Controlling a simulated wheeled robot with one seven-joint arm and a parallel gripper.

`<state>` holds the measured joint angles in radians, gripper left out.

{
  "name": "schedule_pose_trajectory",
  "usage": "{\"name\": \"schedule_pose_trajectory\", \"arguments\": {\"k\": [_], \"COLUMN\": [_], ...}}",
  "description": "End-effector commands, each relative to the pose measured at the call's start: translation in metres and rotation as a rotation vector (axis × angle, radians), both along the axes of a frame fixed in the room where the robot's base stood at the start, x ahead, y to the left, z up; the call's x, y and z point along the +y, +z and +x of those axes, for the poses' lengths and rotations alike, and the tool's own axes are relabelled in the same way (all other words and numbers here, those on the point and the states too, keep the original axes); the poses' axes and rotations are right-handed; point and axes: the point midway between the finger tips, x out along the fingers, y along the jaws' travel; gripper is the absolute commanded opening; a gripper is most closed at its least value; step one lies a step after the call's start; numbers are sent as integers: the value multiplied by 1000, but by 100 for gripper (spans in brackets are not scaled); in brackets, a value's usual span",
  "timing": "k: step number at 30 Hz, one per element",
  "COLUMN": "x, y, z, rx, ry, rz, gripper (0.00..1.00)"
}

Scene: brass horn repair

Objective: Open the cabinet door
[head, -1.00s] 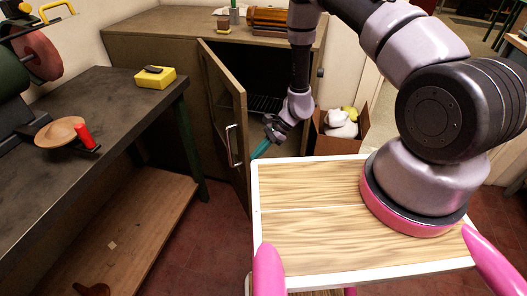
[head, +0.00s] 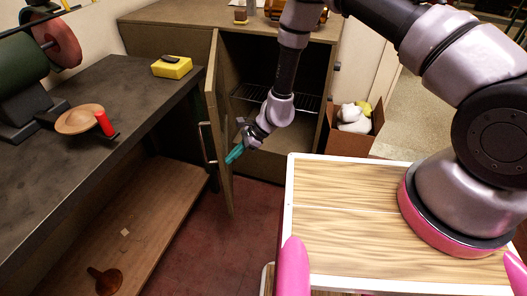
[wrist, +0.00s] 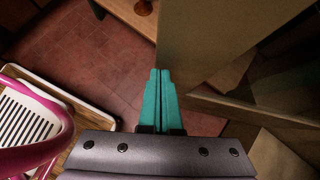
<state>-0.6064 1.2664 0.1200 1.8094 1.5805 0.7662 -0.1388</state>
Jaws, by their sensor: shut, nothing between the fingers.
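The cabinet (head: 171,36) stands against the back wall. Its door (head: 220,130) is swung wide open toward me, showing a dark inside with a wire rack (head: 270,97). The door's metal handle (head: 207,144) is on its left, outer face. My gripper (head: 234,154) is shut and empty, just right of the door, on its inner side. In the wrist view my teal fingers (wrist: 159,100) are pressed together, with the door panel (wrist: 205,40) close to their right. I cannot tell whether they touch it.
A dark workbench (head: 75,120) with a yellow box (head: 172,67) stands to the left, close to the door. A cardboard box (head: 352,137) with white items stands right of the cabinet. The red tile floor (head: 255,200) is clear before the opening.

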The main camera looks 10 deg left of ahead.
Motion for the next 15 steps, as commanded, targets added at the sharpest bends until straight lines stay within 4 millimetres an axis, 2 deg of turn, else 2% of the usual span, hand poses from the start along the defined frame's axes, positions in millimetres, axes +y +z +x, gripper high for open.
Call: {"name": "schedule_pose_trajectory", "arguments": {"k": [1,6,10,15], "x": [18,67,95,117], "y": [0,0,0,0], "z": [-6,-18,-22,-23], "rx": [-2,-2,-2,-2], "ry": [6,4,2,1], "rz": [2,2,1,1], "gripper": [0,0,0,0]}}
